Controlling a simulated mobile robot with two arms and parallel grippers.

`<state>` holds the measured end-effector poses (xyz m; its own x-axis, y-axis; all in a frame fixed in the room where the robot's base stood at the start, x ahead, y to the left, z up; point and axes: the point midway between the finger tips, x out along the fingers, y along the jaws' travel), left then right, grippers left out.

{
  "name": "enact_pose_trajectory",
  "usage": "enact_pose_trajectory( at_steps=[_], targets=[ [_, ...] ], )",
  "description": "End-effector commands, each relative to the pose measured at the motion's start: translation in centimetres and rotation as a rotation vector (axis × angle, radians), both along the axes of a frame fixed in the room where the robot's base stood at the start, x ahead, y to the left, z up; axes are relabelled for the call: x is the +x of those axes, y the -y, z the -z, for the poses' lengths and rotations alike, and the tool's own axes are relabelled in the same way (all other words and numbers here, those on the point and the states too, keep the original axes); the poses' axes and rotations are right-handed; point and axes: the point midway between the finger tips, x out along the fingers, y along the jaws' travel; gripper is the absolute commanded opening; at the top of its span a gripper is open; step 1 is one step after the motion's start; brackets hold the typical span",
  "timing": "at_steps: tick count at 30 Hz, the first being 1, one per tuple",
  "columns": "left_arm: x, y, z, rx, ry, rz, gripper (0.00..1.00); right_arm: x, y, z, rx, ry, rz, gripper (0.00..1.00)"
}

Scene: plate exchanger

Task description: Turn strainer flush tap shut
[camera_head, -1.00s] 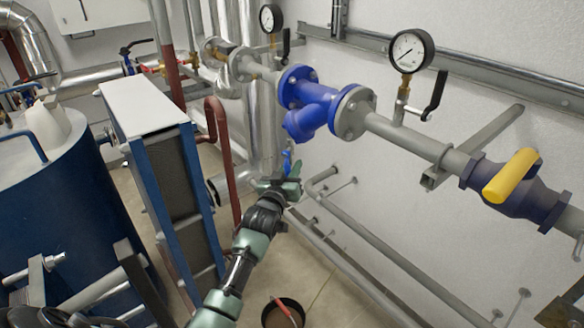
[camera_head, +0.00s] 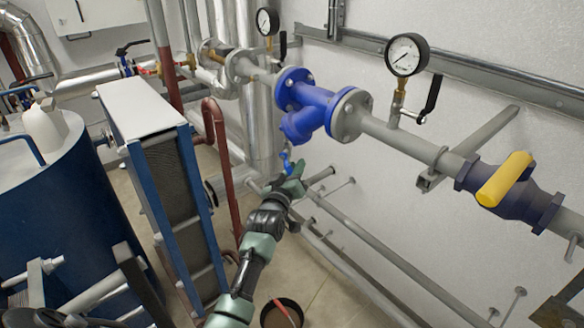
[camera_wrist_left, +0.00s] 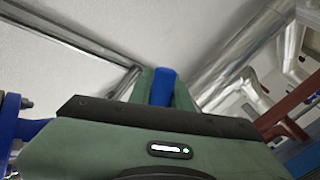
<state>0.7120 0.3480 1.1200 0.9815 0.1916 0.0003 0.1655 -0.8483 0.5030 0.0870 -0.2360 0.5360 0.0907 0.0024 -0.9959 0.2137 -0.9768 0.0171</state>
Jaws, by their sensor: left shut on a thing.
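The blue strainer (camera_head: 308,104) sits in the grey pipe along the wall, with its slanted leg pointing down and left. Below it is the small blue flush tap handle (camera_head: 286,160). My left gripper (camera_head: 292,178) reaches up to the tap from below and is shut on the blue handle. In the left wrist view the blue handle (camera_wrist_left: 163,87) stands between the two green fingers. The tap's body and much of the handle are hidden by the gripper. My right gripper is not in view.
A plate exchanger (camera_head: 160,165) stands left of my arm, with a red-brown pipe (camera_head: 222,160) beside it. Grey pipes (camera_head: 350,255) run low along the wall. A dark bucket (camera_head: 282,314) stands on the floor below. A yellow-handled valve (camera_head: 505,180) is at the right.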

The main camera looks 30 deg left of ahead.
Motion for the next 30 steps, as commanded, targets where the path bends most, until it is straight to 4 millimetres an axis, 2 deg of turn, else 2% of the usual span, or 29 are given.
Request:
enact_pose_trajectory(
  at_steps=[12,30],
  targets=[
    [0.2,1.1,-0.7,-0.232,0.042,0.001,0.0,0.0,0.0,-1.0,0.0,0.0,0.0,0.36],
    [0.2,1.3,-0.8,-0.277,0.051,0.001,0.0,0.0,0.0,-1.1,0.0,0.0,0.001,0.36]
  ],
)
